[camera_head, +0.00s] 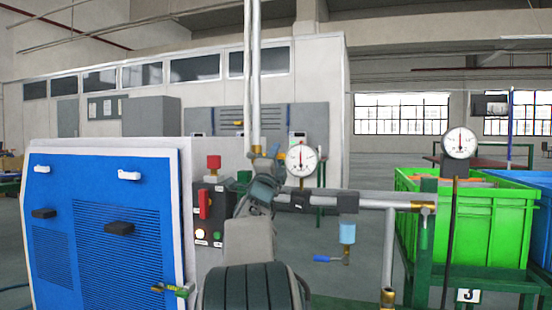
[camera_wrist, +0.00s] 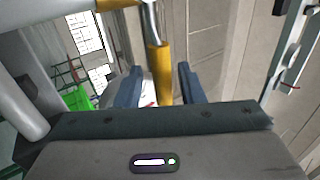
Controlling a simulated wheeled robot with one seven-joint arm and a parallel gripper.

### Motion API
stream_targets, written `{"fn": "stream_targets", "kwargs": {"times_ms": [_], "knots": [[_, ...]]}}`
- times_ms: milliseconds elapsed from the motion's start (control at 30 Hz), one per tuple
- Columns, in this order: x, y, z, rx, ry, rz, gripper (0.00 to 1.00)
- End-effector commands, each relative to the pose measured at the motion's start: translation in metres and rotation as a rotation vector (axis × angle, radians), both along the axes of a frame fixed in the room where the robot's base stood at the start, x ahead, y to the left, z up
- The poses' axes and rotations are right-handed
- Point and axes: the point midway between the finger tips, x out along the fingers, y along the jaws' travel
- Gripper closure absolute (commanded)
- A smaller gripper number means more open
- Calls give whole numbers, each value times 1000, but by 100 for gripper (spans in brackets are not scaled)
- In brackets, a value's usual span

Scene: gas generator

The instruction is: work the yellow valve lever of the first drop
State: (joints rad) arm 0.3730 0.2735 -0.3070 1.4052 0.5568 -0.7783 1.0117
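In the wrist view, my gripper (camera_wrist: 159,70) is open, with its two dark blue fingers apart. A yellow-gold cylindrical part (camera_wrist: 160,78) joined to a shiny metal pipe (camera_wrist: 150,22) shows between them. I cannot tell whether this part is the yellow valve lever or a brass fitting, or whether a finger touches it. In the head view, my arm reaches up to the vertical pipes (camera_head: 252,80), near a small brass-yellow fitting (camera_head: 257,151). My arm hides part of this area, and no yellow lever shows clearly there.
A blue-fronted cabinet (camera_head: 105,225) stands left, beside a control box with a red switch (camera_head: 205,204). A horizontal pipe (camera_head: 375,203) runs right, carrying a gauge (camera_head: 302,159) and a blue-bowled filter (camera_head: 347,233) with a blue lever (camera_head: 327,259). Green crates (camera_head: 462,225) stand at right.

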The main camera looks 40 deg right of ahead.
Motion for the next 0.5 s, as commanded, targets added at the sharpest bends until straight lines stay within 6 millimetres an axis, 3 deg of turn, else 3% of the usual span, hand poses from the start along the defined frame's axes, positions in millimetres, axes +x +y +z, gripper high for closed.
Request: {"fn": "stream_targets", "kwargs": {"times_ms": [267,500], "knots": [[-2,5,-2,-1,-2,1,65],[-14,28,-19,0,-1,3,65]]}}
